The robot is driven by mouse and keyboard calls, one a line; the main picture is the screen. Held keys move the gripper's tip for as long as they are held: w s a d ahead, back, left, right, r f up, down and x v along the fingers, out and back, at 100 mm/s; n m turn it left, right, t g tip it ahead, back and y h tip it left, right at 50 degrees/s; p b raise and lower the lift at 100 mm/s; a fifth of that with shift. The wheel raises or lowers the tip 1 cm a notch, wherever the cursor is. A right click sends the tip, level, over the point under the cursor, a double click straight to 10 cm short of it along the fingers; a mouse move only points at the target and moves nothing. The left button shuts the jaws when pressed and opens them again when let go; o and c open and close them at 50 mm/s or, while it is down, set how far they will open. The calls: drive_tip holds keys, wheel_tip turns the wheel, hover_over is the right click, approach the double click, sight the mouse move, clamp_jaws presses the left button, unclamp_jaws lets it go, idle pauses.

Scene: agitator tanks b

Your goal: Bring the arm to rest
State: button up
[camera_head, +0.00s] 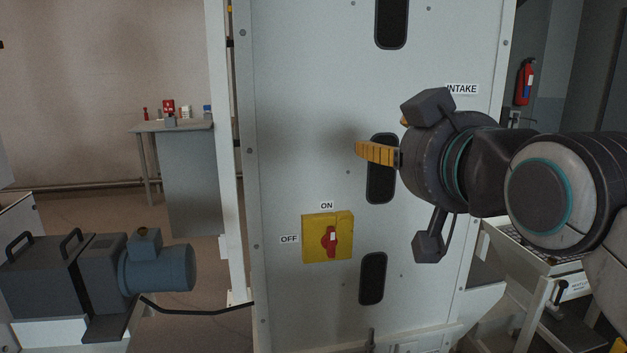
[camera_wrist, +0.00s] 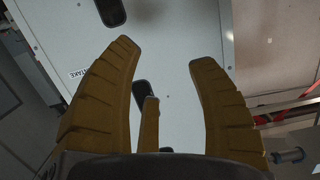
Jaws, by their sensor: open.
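My gripper (camera_head: 375,153) is raised in front of the upright white panel, to the right of its middle, below and left of the INTAKE label. In the wrist view its yellow fingers (camera_wrist: 165,75) are spread wide, with nothing between them. The panel (camera_wrist: 180,45) shows behind them. My arm comes in from the right edge in the head view. The yellow switch plate (camera_head: 343,252) with a red rotary handle (camera_head: 329,238) is lower left of my gripper, apart from it. The handle stands about upright, near the ON label.
A blue motor (camera_head: 158,268) stands at the lower left, with a black cable running to the panel. A grey table (camera_head: 185,180) with small items is at the back left. A fire extinguisher (camera_head: 524,82) hangs at the back right. A white cart (camera_head: 540,265) stands below my arm.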

drive_tip(key=s+d+f+g+h, duration=0.1)
drive_tip(key=s+f+g, duration=0.25)
drive_tip(key=f, duration=0.85)
drive_tip(key=s+d+f+g+h, duration=0.15)
drive_tip(key=f+g, duration=0.25)
drive_tip(key=f, duration=0.7)
drive_tip(key=s+d+f+m+g+p, duration=0.1)
drive_tip(key=s+d+f+g+p, duration=0.1)
drive_tip(key=s, duration=0.4)
drive_tip(key=s+d+f+m+g+p, duration=0.1)
drive_tip(key=s+d+f+g+p, duration=0.2)
drive_tip(key=s+f, duration=0.3)
drive_tip(key=shift+s+f+h+p, duration=0.15)
drive_tip(key=shift+s+h+p, duration=0.25)
drive_tip(key=shift+p, duration=0.35)
drive_tip(key=shift+w+a, duration=0.1)
drive_tip(key=shift+w, duration=0.05)
